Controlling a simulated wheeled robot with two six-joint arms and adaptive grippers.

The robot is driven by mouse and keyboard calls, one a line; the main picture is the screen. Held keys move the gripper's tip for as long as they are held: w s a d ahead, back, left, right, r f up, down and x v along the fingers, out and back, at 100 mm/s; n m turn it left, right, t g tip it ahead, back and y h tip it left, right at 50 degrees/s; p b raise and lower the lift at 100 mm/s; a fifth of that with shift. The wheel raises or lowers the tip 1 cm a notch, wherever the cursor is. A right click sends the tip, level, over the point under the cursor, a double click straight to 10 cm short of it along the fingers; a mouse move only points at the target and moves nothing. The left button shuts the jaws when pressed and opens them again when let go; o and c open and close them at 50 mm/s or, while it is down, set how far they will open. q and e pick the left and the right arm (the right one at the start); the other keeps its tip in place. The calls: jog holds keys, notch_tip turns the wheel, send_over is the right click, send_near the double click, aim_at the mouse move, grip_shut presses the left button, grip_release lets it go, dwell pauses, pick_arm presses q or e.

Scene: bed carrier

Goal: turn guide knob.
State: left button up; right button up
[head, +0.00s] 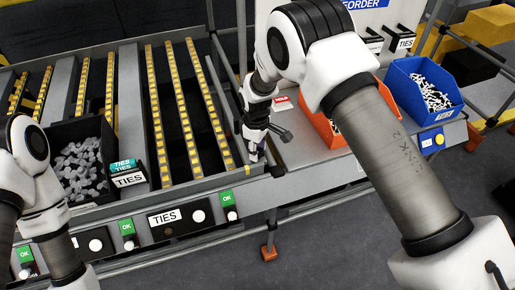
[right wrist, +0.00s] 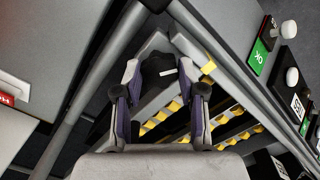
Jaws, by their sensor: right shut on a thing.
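My right gripper (head: 254,150) reaches down at the right end of the roller rack. In the right wrist view its two fingers (right wrist: 159,72) are closed on a small black knob (right wrist: 157,68), one finger on each side. The knob sits by the grey rail corner near a yellow strip. In the head view the knob is hidden by my gripper and wrist. How far the knob is turned cannot be told. My left arm shows at the left edge, but its gripper is out of view.
The rack has yellow roller lanes (head: 158,115) and a black bin of grey parts (head: 82,140). Green OK labels and white buttons line its front rail. An orange bin (head: 318,118) and a blue bin (head: 420,92) stand on the right table, close to my right arm.

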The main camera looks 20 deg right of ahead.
jog(key=m, duration=1.4)
jog(key=shift+d+y, duration=0.1)
jog(key=shift+y, duration=0.2)
jog(key=m, duration=0.3)
jog(key=shift+m, duration=0.4)
jog(key=m, duration=0.3)
jog(key=shift+m, duration=0.3)
jog(key=m, duration=0.6)
jog(key=shift+s+m, duration=0.1)
jog(key=shift+m, duration=0.2)
jog(key=o, duration=1.1)
jog(key=shift+o, duration=0.2)
